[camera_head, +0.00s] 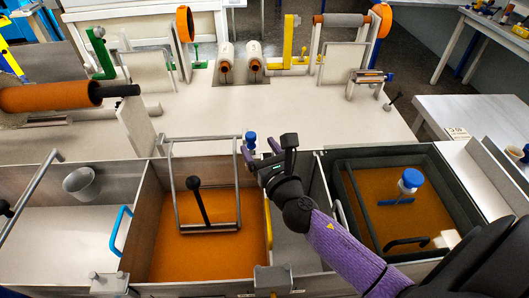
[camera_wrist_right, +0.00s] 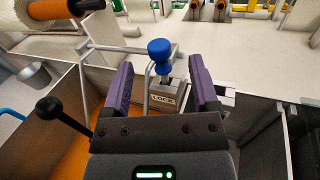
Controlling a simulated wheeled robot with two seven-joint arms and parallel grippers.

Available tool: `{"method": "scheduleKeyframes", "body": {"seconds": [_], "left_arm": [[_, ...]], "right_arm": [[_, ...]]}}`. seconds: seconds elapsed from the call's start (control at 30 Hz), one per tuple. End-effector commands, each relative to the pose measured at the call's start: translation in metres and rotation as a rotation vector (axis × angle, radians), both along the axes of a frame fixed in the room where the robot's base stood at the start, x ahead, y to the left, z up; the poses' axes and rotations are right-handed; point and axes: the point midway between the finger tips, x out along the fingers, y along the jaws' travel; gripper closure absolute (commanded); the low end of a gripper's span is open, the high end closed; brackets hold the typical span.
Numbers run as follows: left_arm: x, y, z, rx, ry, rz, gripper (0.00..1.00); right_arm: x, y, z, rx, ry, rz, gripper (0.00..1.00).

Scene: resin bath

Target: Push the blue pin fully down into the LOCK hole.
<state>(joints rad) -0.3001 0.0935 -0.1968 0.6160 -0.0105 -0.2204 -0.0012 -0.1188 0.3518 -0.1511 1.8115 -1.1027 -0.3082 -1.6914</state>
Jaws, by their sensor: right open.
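The blue pin (camera_wrist_right: 160,50) has a round blue head on a metal shaft. It stands upright in the grey block marked LOCK (camera_wrist_right: 165,101), with part of its shaft showing above the block. In the head view the blue pin (camera_head: 250,137) shows just beyond the purple fingers. My right gripper (camera_head: 267,155) is open. In the right wrist view my right gripper (camera_wrist_right: 160,72) has one finger on each side of the pin, with gaps between. The hole itself is hidden. My left gripper is not in view.
An orange resin bath (camera_head: 165,240) with a metal frame and black-knobbed lever (camera_head: 198,205) lies left of my right arm. Rollers and fixtures fill the bench (camera_head: 300,110) behind.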

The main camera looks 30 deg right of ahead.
Motion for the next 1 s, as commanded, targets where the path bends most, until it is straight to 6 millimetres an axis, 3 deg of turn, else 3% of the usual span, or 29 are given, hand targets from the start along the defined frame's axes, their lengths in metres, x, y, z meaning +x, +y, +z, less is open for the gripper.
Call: {"method": "scheduleKeyframes", "body": {"seconds": [0.1, 0.2, 0.77, 1.0], "left_arm": [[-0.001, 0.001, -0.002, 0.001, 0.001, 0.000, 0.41], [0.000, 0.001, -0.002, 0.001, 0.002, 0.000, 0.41], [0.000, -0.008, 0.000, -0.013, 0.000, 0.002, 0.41], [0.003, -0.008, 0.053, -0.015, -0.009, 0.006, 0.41]], "right_arm": [[-0.021, 0.002, -0.001, 0.000, 0.002, -0.001, 0.23], [-0.029, 0.002, -0.001, 0.000, 0.000, -0.001, 0.23], [-0.031, 0.003, 0.003, 0.000, -0.001, 0.000, 0.23], [-0.031, 0.002, 0.058, -0.001, -0.008, 0.000, 0.23]]}}
